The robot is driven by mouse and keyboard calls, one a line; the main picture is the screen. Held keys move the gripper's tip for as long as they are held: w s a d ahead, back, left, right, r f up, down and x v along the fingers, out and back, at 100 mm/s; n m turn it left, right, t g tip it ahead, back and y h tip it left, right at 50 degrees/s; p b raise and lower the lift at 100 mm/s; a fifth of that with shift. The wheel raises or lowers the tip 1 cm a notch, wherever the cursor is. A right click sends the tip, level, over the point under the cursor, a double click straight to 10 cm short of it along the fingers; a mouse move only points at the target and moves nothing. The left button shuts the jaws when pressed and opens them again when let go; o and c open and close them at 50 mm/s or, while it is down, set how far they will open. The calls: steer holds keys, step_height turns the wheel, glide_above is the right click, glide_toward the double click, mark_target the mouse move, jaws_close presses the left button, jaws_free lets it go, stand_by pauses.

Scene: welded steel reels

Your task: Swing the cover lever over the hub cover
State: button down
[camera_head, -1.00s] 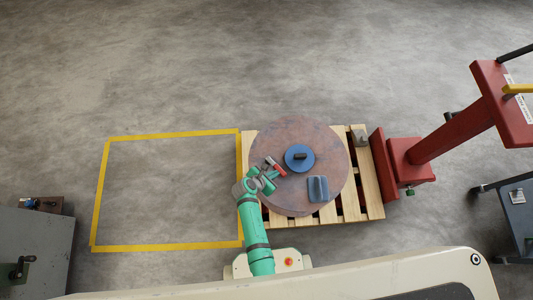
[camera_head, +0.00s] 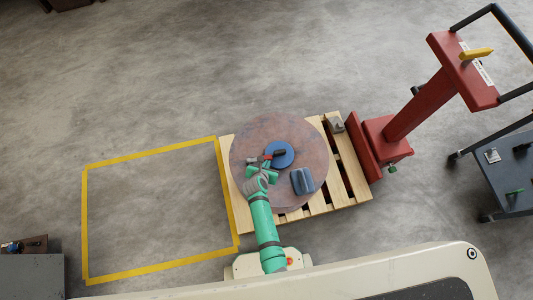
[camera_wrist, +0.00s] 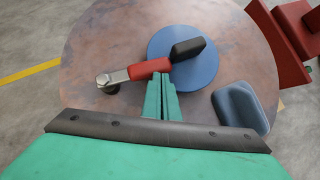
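The hub cover (camera_head: 280,154) is a blue disc with a black grip bar, lying on the rusty reel (camera_head: 250,135); it also shows in the wrist view (camera_wrist: 200,75). The cover lever (camera_wrist: 146,70) has a silver arm, a pivot at its left and a red sleeve; in the head view it is small (camera_head: 256,158). The sleeve points at the black bar, and its end overlaps the cover's left part. My gripper (camera_wrist: 162,84) has its green fingers together, just below the sleeve, with nothing visible between them. I cannot tell whether they touch it. In the head view my gripper (camera_head: 264,168) is over the reel.
A grey-blue block (camera_head: 303,181) lies on the reel, right of my gripper. The reel rests on a wooden pallet (camera_head: 346,170). A red post machine (camera_head: 376,140) stands at the right, a dark cart (camera_head: 508,165) beyond. The yellow-outlined floor area (camera_head: 84,220) is empty.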

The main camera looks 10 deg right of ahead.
steer(key=shift+w+d, duration=0.15)
steer(key=shift+w, duration=0.35)
stand_by(0.3)
steer(key=s, duration=0.1)
steer(key=s+r, duration=0.1)
steer(key=s, duration=0.2)
steer(key=shift+s+d+r, duration=0.15)
steer(key=shift+s+d, duration=0.1)
steer(key=shift+d, duration=0.1)
steer(key=s+a+r+m+t+y, duration=0.2)
steer(key=s+r+m, duration=0.6)
steer(key=s+r, duration=0.15)
steer(key=s+a+r+m+t+y, duration=0.1)
steer(key=s+a+r+m+t, duration=0.1)
steer(key=s+r+m, duration=0.65)
steer(key=s+a+r+m+t, duration=0.1)
steer(key=s+r+m+t, duration=0.1)
steer(key=r+m, duration=0.5)
steer(key=s+a+r+m+t, duration=0.2)
steer(key=s+r+m, duration=0.2)
steer(key=r, duration=1)
steer(key=m, duration=0.3)
steer(key=shift+s+a+r+m, duration=0.2)
steer(key=shift+s+m, duration=0.1)
steer(key=shift+m, duration=0.05)
